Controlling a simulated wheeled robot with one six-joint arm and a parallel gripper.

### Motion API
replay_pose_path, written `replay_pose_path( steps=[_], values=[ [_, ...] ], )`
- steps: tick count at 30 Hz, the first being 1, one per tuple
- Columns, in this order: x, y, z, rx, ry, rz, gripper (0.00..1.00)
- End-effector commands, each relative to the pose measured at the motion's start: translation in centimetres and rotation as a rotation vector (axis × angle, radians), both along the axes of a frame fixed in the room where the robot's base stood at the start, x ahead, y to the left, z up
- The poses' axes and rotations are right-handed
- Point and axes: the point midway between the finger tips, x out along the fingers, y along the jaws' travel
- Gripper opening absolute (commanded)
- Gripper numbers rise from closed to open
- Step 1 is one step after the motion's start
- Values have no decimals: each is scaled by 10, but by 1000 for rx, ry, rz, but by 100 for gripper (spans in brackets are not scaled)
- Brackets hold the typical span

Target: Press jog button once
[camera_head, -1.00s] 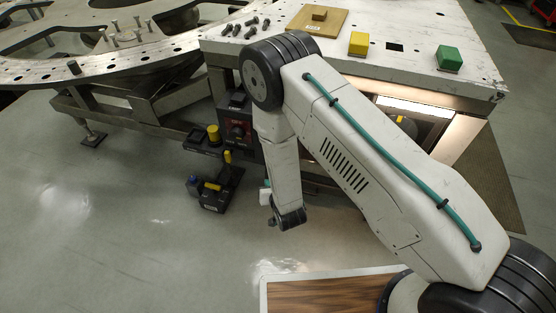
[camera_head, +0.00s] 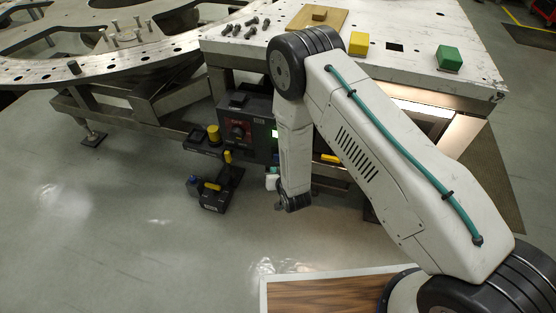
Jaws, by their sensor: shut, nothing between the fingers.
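A dark control box (camera_head: 252,108) hangs under the front of the white table, with a red-ringed knob (camera_head: 238,132) on its face. I cannot tell which control is the jog button. My arm's lower link hangs down just right of the box, ending in a dark wrist joint. A small white and teal piece shows left of that link, low beside the box. My gripper's fingers cannot be made out; they seem hidden behind the arm.
A black stand with yellow parts (camera_head: 217,190) is on the floor below the box, left of my wrist. The white table (camera_head: 400,75) carries bolts, a wooden board (camera_head: 318,18), a yellow block (camera_head: 359,43) and a green block (camera_head: 449,58). The floor at left is clear.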

Motion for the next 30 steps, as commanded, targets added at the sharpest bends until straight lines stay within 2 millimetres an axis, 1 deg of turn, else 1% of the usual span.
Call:
replay_pose_path(
  steps=[1, 3, 9, 30],
  values=[
    [6, -3, 0, 0, -1, -2, 0],
    [12, -5, 0, 0, 0, -2, 0],
    [21, -8, 0, -2, 1, 0, 0],
    [21, -8, 0, -1, 1, 1, 0]
  ],
)
